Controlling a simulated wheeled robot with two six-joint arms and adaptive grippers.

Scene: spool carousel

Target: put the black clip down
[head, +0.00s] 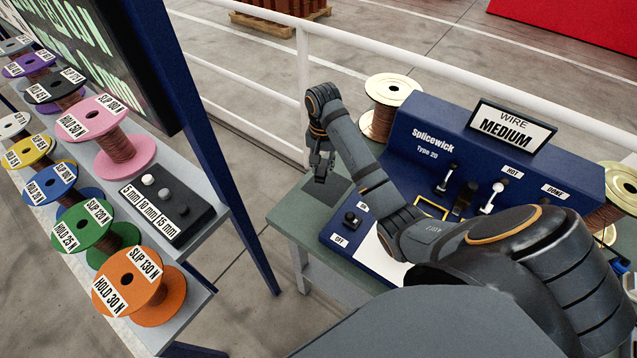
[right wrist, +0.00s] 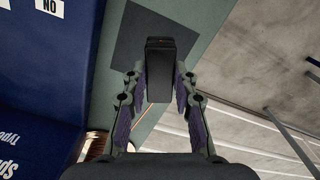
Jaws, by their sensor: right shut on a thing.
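The black clip (right wrist: 160,65) is between the fingertips of my right gripper (right wrist: 160,88) in the right wrist view. The gripper is shut on it. Behind the clip lies a dark square pad (right wrist: 128,35) on the green table top (right wrist: 207,22). In the head view my right gripper (head: 319,168) points down over the pad (head: 331,191) at the table's left end. My left gripper is not in view.
The blue Splicewick machine (head: 425,135) with switches and a "WIRE MEDIUM" sign (head: 508,127) stands beside my right arm. A wire spool (head: 392,92) sits behind it. A rack with several coloured spools and a dark button box (head: 166,207) is at left. A white rail (head: 305,80) runs behind.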

